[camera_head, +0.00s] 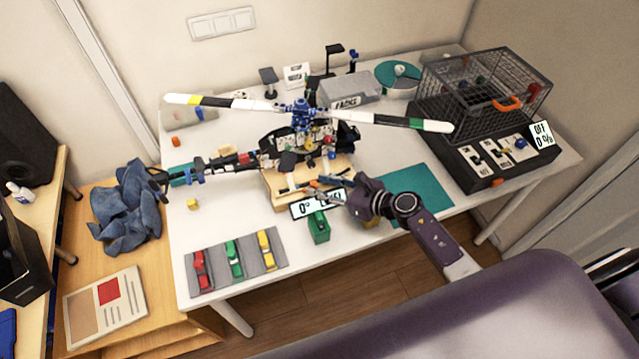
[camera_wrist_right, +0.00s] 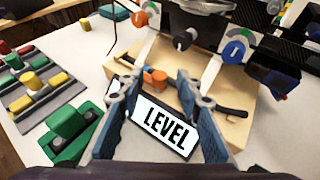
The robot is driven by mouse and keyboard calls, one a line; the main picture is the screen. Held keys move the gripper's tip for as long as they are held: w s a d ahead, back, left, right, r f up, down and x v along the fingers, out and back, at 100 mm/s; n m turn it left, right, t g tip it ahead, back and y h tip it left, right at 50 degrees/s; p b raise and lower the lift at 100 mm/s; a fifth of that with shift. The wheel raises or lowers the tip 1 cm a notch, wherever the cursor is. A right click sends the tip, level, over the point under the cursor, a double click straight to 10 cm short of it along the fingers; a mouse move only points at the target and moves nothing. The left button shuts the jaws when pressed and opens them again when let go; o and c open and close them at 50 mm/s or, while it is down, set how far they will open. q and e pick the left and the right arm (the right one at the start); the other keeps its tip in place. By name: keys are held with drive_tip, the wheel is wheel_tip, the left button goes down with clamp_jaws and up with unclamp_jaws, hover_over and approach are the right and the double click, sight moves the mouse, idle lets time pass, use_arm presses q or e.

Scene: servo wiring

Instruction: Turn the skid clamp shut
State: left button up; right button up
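A model helicopter (camera_head: 300,140) stands on a wooden block (camera_head: 285,195) in the middle of the white table. A small orange knob or lever (camera_wrist_right: 155,78) sits on a dark skid bar (camera_wrist_right: 215,107) on this block; it looks like the skid clamp, and how far it is turned I cannot tell. My right gripper (camera_wrist_right: 153,88) is open and empty. Its two fingers stand on either side of the orange piece in the picture, and contact cannot be made out. In the head view my right gripper (camera_head: 328,191) reaches in from the right. My left gripper is not in view.
A "LEVEL" sign (camera_wrist_right: 165,125) stands at the block's front, below the fingers. A green box (camera_head: 319,228) is in front. A grey mat (camera_head: 217,266) holds coloured pieces at front left. A teal mat (camera_head: 425,185) lies clear at right, before a wire cage (camera_head: 480,95).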

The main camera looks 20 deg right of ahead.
drive_tip(key=shift+w+a+f, duration=0.15)
drive_tip(key=shift+w+a, duration=0.1)
drive_tip(key=shift+w, duration=0.05)
clamp_jaws()
